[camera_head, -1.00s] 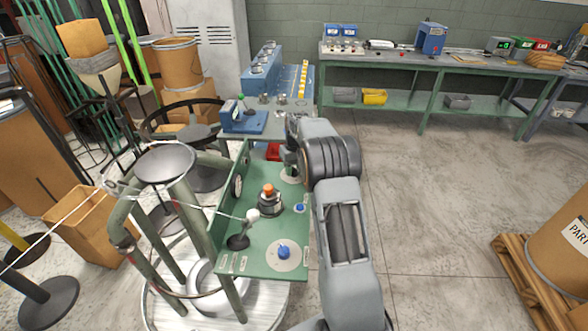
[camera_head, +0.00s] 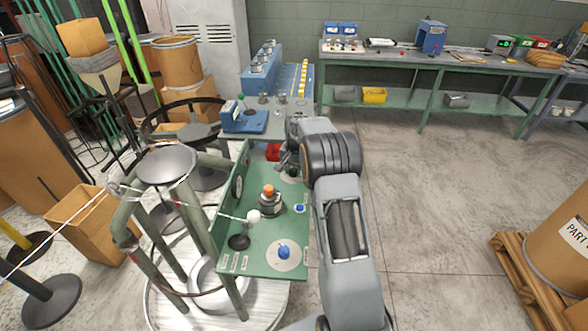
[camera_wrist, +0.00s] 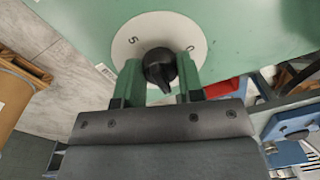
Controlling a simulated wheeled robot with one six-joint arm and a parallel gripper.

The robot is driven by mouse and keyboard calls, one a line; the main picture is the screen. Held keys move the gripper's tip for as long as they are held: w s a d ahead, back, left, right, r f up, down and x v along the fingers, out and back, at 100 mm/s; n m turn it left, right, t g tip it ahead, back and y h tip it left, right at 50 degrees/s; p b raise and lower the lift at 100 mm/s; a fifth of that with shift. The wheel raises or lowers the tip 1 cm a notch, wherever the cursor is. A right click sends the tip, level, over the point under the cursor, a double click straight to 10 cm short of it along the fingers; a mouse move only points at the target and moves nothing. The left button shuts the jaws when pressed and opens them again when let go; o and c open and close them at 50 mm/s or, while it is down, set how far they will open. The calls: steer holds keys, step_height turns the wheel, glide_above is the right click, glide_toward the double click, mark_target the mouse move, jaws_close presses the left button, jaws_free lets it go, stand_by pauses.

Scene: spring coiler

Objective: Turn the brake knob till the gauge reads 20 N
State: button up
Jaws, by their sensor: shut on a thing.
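A black knob (camera_wrist: 158,66) with a pointer sits on a white round dial plate (camera_wrist: 128,45) marked 5 and 0. My gripper (camera_wrist: 159,72) has its two green fingers on either side of the knob, shut on it. The pointer is toward the gripper's palm. In the head view my gripper (camera_head: 287,164) is at the far right of the green panel (camera_head: 268,232), and it hides most of this knob. A round gauge (camera_head: 238,187) is on the panel's upright left side; its reading is too small to tell.
A blue knob (camera_head: 284,251) on a pale disc, a small blue button (camera_head: 299,208), an orange-topped post (camera_head: 268,191) and a white ball (camera_head: 253,216) are on or over the panel. A red bin (camera_head: 273,152) is behind my gripper.

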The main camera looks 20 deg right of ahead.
steer(key=shift+m, duration=0.7)
steer(key=o, duration=0.9)
steer(key=shift+o, duration=0.2)
step_height(320, 180, up, 14)
steer(key=shift+s+d, duration=0.25)
steer(key=shift+s, duration=0.05)
